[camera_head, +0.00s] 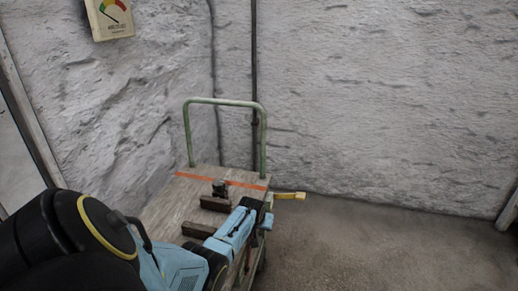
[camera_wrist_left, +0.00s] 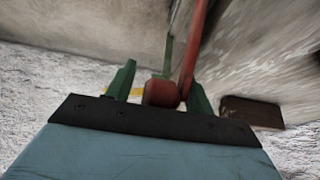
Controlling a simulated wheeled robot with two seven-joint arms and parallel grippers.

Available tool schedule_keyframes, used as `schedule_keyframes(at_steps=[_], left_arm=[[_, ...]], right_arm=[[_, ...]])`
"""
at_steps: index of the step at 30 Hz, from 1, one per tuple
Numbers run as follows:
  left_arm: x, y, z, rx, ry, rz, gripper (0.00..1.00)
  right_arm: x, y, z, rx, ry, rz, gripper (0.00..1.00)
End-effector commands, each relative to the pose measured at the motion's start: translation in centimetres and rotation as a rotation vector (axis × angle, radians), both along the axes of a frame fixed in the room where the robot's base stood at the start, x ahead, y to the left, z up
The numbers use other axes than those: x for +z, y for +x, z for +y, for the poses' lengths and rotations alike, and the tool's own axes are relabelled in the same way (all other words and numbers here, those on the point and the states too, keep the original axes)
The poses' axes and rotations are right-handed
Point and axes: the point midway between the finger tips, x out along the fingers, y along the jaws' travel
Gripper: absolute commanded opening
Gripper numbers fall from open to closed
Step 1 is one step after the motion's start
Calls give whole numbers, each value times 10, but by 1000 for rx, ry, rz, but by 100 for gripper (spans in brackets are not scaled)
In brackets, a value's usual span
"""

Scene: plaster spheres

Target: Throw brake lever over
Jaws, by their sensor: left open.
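A cart with a wooden deck (camera_head: 165,212) and a green tube handle (camera_head: 225,101) stands near the wall. My left gripper (camera_head: 262,208) is at the deck's right edge. In the left wrist view its green fingers (camera_wrist_left: 160,88) are apart, with a rounded red knob (camera_wrist_left: 160,93) showing between them. A red bar (camera_wrist_left: 191,45) runs up from the knob; this looks like the brake lever. I cannot tell whether the fingers touch the knob.
Brown blocks (camera_head: 197,230) (camera_head: 215,204) and a small dark object (camera_head: 219,188) are on the deck, which has an orange stripe (camera_head: 240,183). A gauge sign (camera_head: 110,18) hangs on the rough wall. The floor (camera_head: 390,240) right of the cart is clear.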

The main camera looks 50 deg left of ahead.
Motion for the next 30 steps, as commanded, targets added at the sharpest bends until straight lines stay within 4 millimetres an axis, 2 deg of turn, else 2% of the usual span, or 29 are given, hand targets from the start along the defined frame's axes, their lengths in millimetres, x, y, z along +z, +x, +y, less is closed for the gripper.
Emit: schedule_keyframes(at_steps=[7, 15, 21, 30], left_arm=[[28, -11, -8, -3, 2, 0, 53], [72, -30, -24, -3, 0, -1, 53], [100, -43, -33, -2, -1, -1, 53], [116, -51, -40, -1, -3, -1, 53]], right_arm=[[24, 1, 4, -4, 6, -3, 39], [51, 4, 48, -24, 64, -14, 39], [64, -1, 68, -33, 90, -8, 39], [70, -3, 72, -36, 94, -3, 39]])
